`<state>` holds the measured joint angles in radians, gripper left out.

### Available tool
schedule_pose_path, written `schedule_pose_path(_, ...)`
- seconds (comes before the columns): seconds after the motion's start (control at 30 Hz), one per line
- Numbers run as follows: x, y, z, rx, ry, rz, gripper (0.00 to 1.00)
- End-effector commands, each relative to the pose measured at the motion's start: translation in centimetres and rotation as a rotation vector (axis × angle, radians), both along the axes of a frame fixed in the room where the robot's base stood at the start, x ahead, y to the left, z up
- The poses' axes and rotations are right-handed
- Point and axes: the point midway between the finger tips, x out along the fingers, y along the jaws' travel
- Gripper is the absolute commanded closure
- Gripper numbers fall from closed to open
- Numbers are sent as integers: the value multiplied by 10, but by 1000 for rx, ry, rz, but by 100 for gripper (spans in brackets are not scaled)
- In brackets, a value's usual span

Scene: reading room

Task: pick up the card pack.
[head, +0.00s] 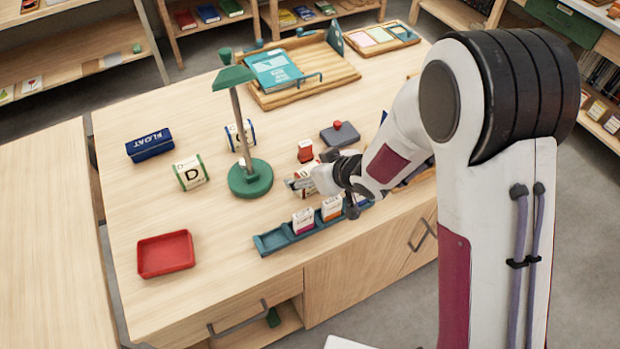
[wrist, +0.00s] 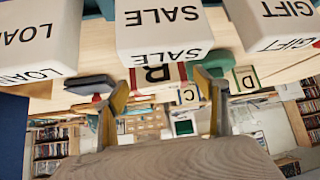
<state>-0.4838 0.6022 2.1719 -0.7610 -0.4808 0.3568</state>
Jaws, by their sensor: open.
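My gripper (head: 336,181) is open over the front right of the desk. In the wrist view its two fingers (wrist: 163,92) stand apart, with a white box marked R with red edging (wrist: 160,76) showing beyond and between them. In the head view this box (head: 301,184) is just left of the gripper, partly hidden by it. No pack is plainly labelled as cards. Similar boxes stand upright: a green-edged D box (head: 191,173) and a blue-edged box (head: 241,134). A small red item (head: 305,151) stands behind the R box; I cannot tell what it is.
A blue rack (head: 268,246) at the front edge holds white blocks marked LOAN, SALE (wrist: 163,30) and GIFT. A green lamp (head: 250,180) stands left of the gripper. A dark pad with a red knob (head: 340,135) lies behind. A red tray (head: 165,255) and blue FLOAT box (head: 149,145) are left.

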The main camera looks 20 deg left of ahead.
Motion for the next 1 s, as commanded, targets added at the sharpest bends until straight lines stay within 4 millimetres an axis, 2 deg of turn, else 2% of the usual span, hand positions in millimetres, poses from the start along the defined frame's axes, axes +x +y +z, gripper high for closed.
schedule_pose_path(0.17,0,0,0,0,0,0,28)
schedule_pose_path(0.3,0,0,0,0,0,0,65)
schedule_pose_path(0.33,0,0,0,0,0,0,71)
schedule_pose_path(0.77,0,0,2,1,-1,0,71)
schedule_pose_path(1.0,0,0,14,1,-2,1,71)
